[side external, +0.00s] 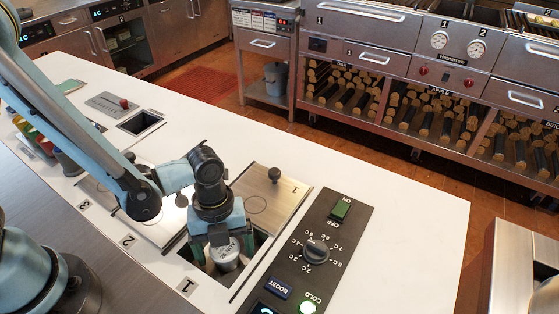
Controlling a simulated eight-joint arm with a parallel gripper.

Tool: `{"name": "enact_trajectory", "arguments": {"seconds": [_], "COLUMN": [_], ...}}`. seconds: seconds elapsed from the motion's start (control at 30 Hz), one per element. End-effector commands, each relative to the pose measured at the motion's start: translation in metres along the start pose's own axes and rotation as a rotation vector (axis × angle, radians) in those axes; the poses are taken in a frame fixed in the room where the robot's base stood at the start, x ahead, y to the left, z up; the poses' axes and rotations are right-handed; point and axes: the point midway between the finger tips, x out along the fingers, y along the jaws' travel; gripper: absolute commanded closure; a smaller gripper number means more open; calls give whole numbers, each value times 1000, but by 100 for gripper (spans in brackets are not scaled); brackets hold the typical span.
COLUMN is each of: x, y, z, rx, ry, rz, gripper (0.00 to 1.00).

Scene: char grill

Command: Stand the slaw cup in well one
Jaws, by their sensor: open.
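Well one (262,243) is an open, dark rectangular opening in the white counter, beside the label 1 (187,286). A small, pale slaw cup (226,260) with dark print stands in the opening, looking roughly upright. My gripper (223,257) points down over the well, with its fingers apart on either side of the cup. The jaws are open. The cup's lower part is hidden inside the well, so I cannot see what it rests on. The fingers and wrist cover part of the cup's top.
A steel lid (284,207) marked 1 lies behind the opening, with a black knob (274,174). To the right is a black control panel (329,215) with a dial (316,249). My arm crosses the counter from the left. The counter's right end is clear.

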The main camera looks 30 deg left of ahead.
Motion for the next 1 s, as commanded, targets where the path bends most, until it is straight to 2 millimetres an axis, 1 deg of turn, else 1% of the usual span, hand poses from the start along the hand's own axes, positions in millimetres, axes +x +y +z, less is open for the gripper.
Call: {"name": "enact_trajectory", "arguments": {"seconds": [0.13, 0.27, 0.9, 1.0], "x": [-4, -14, -97, -108], "y": [0, 0, 0, 0], "z": [-1, 0, 0, 0], "rx": [0, -1, -1, -1], "ry": [0, 0, 0, 0], "rz": [0, 0, 0, 0], "gripper": [12, 12, 12, 12]}}
